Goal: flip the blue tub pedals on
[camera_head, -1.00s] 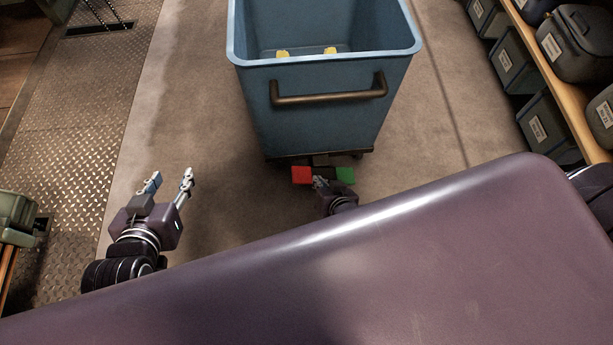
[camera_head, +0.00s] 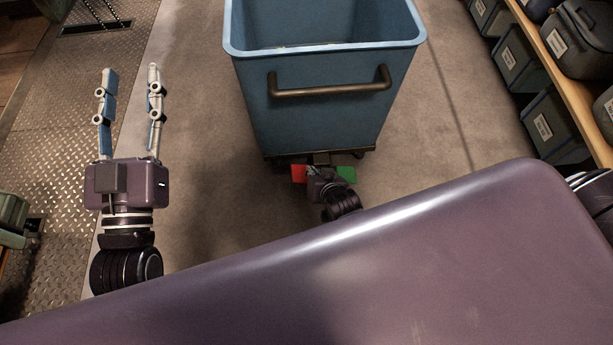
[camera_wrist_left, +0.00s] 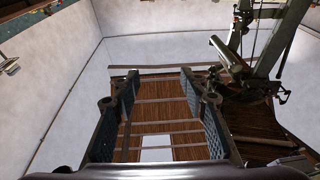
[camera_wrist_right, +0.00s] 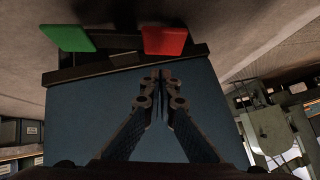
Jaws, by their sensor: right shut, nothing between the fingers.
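The blue tub (camera_head: 310,120) stands ahead, its dark handle (camera_head: 330,90) facing me. At its lower near edge are a red pedal (camera_head: 298,173) and a green pedal (camera_head: 346,174). My right gripper (camera_head: 312,170) is low between them, close to the red one, and partly hides the pedal area. In the right wrist view, the shut, empty fingertips (camera_wrist_right: 160,76) appear just below the red pedal (camera_wrist_right: 165,40); the green pedal (camera_wrist_right: 67,38) is further left. Contact cannot be told. My left gripper (camera_head: 131,72) is open and empty, left of the tub.
A shelf (camera_head: 572,75) with grey bins stands along the right. Metal plate flooring (camera_head: 60,150) runs along the left, with a green object (camera_head: 12,212) at its edge. Bare floor (camera_head: 205,190) lies between my left gripper and the tub.

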